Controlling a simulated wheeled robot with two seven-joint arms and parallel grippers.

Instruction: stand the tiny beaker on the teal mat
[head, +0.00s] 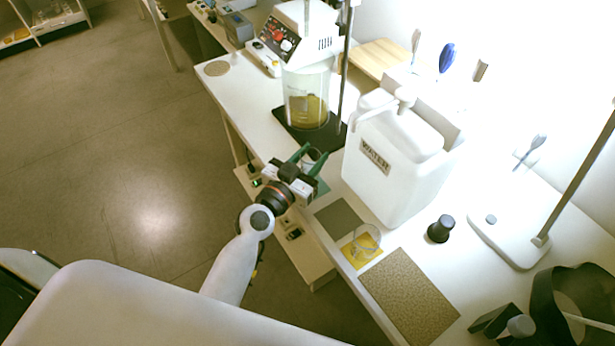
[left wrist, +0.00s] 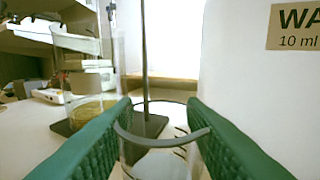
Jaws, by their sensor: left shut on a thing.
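The tiny beaker (left wrist: 160,160) is clear glass with dark marks, and its rim shows upright between the green fingers in the left wrist view. My left gripper (head: 309,157) is shut on it, one finger on each side. The teal mat (head: 323,187) shows as a small patch at the table's front edge, just below my left gripper in the head view, mostly hidden by the gripper. Whether the beaker's base touches the mat is hidden. My right gripper is not in view.
A large white water container (head: 392,165) stands close right of my left gripper. A big beaker of yellow liquid (head: 307,98) stands behind it on a black base. Nearer are a grey mat (head: 339,217), a yellow mat (head: 352,258) bearing a glass vessel (head: 366,238), and a brown mat (head: 410,292).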

